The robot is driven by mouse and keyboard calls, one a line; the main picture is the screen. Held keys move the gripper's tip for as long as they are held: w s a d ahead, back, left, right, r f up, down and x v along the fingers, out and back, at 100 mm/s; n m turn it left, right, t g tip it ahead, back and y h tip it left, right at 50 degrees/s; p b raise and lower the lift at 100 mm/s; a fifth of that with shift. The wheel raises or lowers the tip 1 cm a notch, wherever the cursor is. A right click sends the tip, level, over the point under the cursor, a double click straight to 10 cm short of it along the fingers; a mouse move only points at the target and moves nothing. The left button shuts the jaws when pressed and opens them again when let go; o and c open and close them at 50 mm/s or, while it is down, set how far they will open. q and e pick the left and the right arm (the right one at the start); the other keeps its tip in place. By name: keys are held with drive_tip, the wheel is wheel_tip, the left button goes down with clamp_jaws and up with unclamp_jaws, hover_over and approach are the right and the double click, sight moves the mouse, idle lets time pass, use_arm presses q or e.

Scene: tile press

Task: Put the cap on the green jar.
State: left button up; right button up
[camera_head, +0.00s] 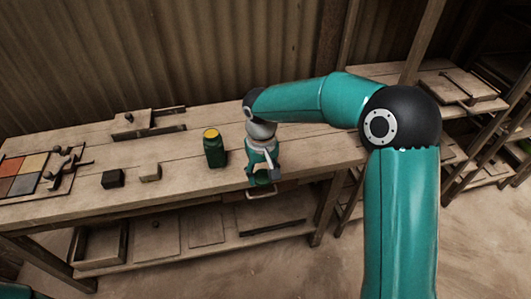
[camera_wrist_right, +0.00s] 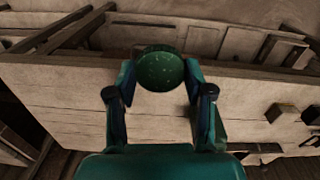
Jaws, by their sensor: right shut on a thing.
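The green jar (camera_head: 215,152) stands upright on the workbench in the head view, with a yellow top surface showing and no cap on it. My right gripper (camera_head: 263,176) is to the right of the jar, near the bench's front edge. It is shut on the dark green round cap (camera_head: 262,179), apart from the jar. In the right wrist view the cap (camera_wrist_right: 160,68) sits between the two fingertips (camera_wrist_right: 160,80). The jar cannot be made out clearly in that view. My left gripper is not seen.
The wooden workbench (camera_head: 310,150) carries a black block (camera_head: 112,179) and a small wooden block (camera_head: 150,173) left of the jar. A tray of coloured tiles (camera_head: 22,175) lies at the far left. A wooden fixture (camera_head: 132,123) stands at the back.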

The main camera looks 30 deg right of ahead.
drive_tip(key=s+a+f+n, duration=0.1)
drive_tip(key=a+f, duration=0.2)
drive_tip(key=f, duration=0.5)
drive_tip(key=shift+s+a+n, duration=0.15)
drive_tip(key=shift+n, duration=0.15)
